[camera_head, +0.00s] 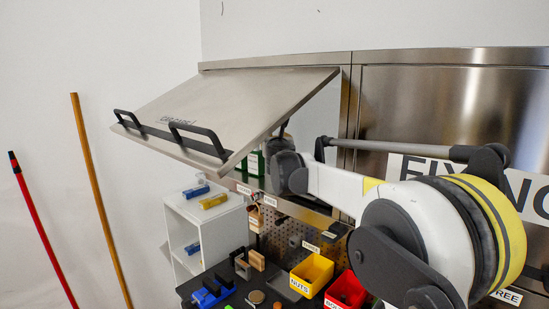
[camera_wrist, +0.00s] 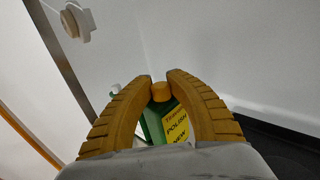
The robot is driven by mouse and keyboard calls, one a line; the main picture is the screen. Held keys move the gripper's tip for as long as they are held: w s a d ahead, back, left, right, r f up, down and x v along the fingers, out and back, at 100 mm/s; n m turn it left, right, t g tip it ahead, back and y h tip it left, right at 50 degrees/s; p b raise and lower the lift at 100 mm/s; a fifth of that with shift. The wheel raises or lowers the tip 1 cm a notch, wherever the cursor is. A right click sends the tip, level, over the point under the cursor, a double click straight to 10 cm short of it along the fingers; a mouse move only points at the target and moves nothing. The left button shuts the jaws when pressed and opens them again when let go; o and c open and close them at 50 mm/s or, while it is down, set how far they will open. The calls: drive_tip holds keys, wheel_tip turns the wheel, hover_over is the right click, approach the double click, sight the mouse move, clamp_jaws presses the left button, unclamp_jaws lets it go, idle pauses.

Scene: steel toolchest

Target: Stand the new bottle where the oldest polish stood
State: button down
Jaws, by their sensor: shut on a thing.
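My gripper (camera_wrist: 160,82) has its two ribbed orange-yellow fingers closed around the neck of a green bottle in the wrist view. This new bottle (camera_wrist: 177,128) has an orange cap and a yellow label reading POLISH and NEW. Its lower part is hidden by my gripper's palm. In the head view my arm reaches under the raised steel door (camera_head: 235,105), and my fingers are hidden behind my wrist. Green with a white label (camera_head: 253,162) shows under the door beside my wrist; I cannot tell whether it is the held bottle or another.
The raised door has two black handles and overhangs my wrist. Below are a yellow NUTS bin (camera_head: 312,274), a red bin (camera_head: 346,290) and a dark worktop with small tools. A white shelf unit (camera_head: 205,232) stands left. A closed steel door (camera_head: 440,105) is at right.

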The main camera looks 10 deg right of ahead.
drive_tip(key=shift+w+f, duration=0.1)
drive_tip(key=shift+f, duration=2.3)
drive_tip(key=shift+f, duration=0.15)
drive_tip(key=c, duration=1.3)
unclamp_jaws()
